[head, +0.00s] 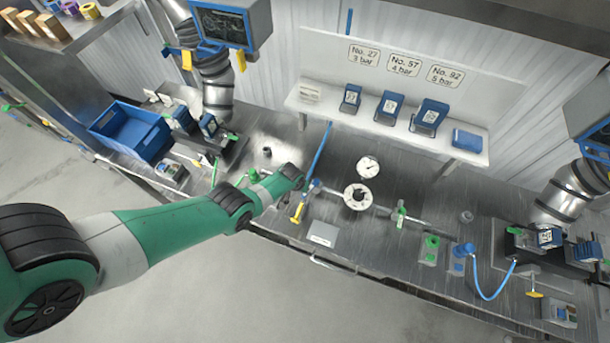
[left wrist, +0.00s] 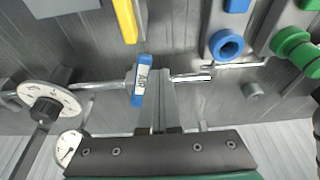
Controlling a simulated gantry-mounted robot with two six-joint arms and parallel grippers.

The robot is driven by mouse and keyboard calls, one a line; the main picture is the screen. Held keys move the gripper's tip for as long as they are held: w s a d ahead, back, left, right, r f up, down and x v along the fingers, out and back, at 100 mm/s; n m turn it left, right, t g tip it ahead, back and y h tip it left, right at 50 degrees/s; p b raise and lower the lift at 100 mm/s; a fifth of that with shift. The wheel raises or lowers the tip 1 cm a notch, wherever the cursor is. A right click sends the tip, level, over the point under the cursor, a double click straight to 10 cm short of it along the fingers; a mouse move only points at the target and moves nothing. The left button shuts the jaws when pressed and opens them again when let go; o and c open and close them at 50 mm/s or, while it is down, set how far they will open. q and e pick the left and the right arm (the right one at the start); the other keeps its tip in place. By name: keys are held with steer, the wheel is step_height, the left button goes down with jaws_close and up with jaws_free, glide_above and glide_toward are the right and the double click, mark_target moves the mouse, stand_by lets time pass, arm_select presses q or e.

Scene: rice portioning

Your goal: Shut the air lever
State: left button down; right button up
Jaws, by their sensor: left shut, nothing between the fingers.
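The blue air lever, labelled AIR (left wrist: 137,86), stands crosswise to a metal pipe in the left wrist view. In the head view a small blue part shows at the pipe (head: 316,184), just right of my left gripper (head: 303,183). In the wrist view my left gripper (left wrist: 165,88) is shut and empty, with its fingers close beside the lever on its right. I cannot tell whether they touch it. A yellow handle (head: 297,212) is near the gripper and also shows in the wrist view (left wrist: 125,18). My right gripper is not in view.
A white round dial (head: 357,196) and a gauge (head: 368,167) stand right of the gripper. Green and blue fittings (head: 430,246) sit farther right. A grey plate (head: 322,234) lies near the front edge. A blue bin (head: 132,130) is at the left.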

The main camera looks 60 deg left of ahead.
arm_select(q)
steer(key=shift+d, duration=0.3)
steer(key=shift+w+d, duration=0.3)
steer(key=shift+d, duration=0.55)
step_height(320, 180, up, 7)
steer(key=a+p, duration=0.1)
steer(key=p, duration=0.5)
steer(key=shift+s+p, duration=0.3)
steer(key=shift+s, duration=0.1)
